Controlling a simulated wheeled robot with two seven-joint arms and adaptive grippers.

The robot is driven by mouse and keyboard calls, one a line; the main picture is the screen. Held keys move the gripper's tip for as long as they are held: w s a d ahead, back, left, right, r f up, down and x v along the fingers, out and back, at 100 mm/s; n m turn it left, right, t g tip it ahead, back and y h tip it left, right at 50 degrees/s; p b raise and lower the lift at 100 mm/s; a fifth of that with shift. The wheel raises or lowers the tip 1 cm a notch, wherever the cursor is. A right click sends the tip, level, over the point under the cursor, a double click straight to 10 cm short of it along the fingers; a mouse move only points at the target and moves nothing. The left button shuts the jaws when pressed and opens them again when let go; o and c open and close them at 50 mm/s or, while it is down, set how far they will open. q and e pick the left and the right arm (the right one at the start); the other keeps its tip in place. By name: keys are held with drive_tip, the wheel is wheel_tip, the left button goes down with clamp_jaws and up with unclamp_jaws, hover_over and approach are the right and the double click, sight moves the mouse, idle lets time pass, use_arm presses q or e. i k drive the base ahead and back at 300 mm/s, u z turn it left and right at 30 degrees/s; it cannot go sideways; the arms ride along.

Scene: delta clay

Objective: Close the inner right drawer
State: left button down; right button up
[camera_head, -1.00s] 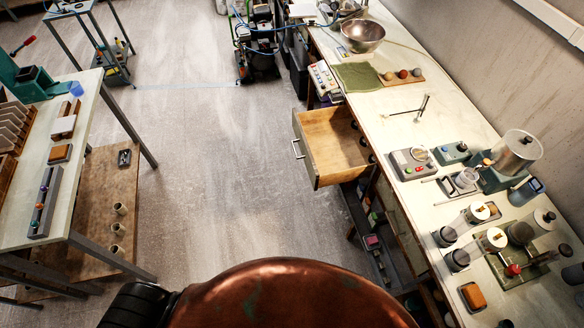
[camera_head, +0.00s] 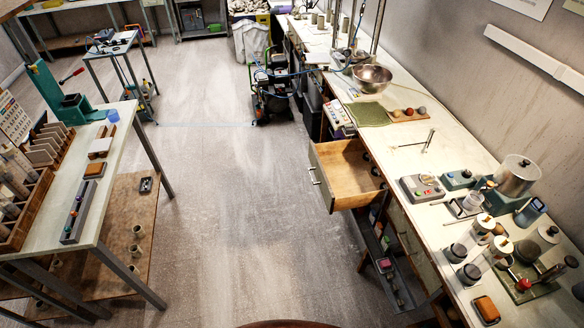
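An open wooden drawer (camera_head: 350,178) sticks out to the left from under the long right-hand workbench (camera_head: 385,142). Its inside looks empty apart from small dark round items at its bench end. A metal handle (camera_head: 314,176) is on its front face. No other drawer stands open in view. Neither of my grippers shows in the view.
The floor (camera_head: 225,180) between the benches is clear. A left table (camera_head: 105,190) holds racks and a green press (camera_head: 65,105). A compressor-like machine (camera_head: 270,92) stands by the bench further back. A low shelf (camera_head: 385,255) with small items sits below the drawer.

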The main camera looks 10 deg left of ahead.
sight(346, 181)
drive_tip(key=u, duration=0.45)
drive_tip(key=i, duration=1.4)
drive_tip(key=z, duration=0.4)
